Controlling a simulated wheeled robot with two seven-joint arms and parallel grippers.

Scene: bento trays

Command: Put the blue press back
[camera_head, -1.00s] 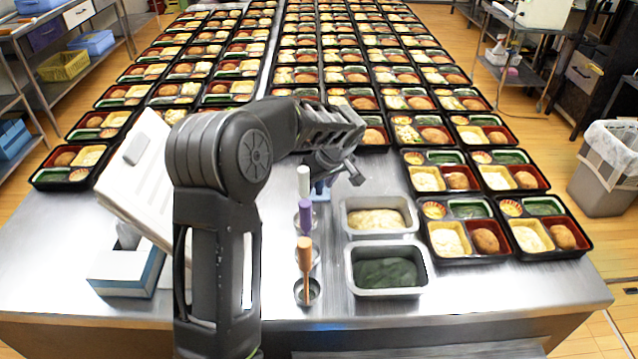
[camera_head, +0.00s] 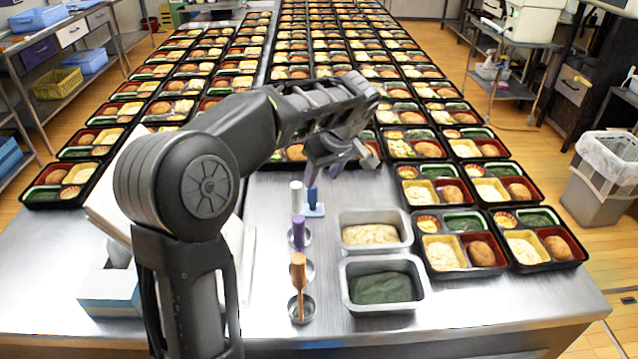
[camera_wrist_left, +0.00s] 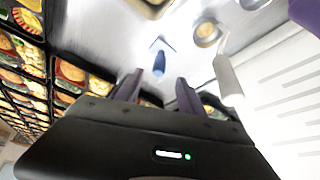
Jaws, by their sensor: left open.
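The blue press (camera_head: 314,199) stands upright on the steel table, its dark blue handle rising from a lighter blue flat foot. It stands just right of the white-handled tool. In the left wrist view the blue press (camera_wrist_left: 159,62) shows ahead of the fingers, between their tips. My left gripper (camera_head: 343,165) is above and slightly right of the press in the head view. Its fingers (camera_wrist_left: 158,80) are apart with nothing between them, and a gap shows between them and the press. My right gripper is not in view.
White (camera_head: 296,194), purple (camera_head: 298,232) and orange-brown (camera_head: 298,272) handled tools stand in a column, with round metal cups beside them. Metal pans of pale food (camera_head: 407,243) and green food (camera_head: 426,299) sit to the right. Bento trays (camera_head: 484,268) fill the table behind and right.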

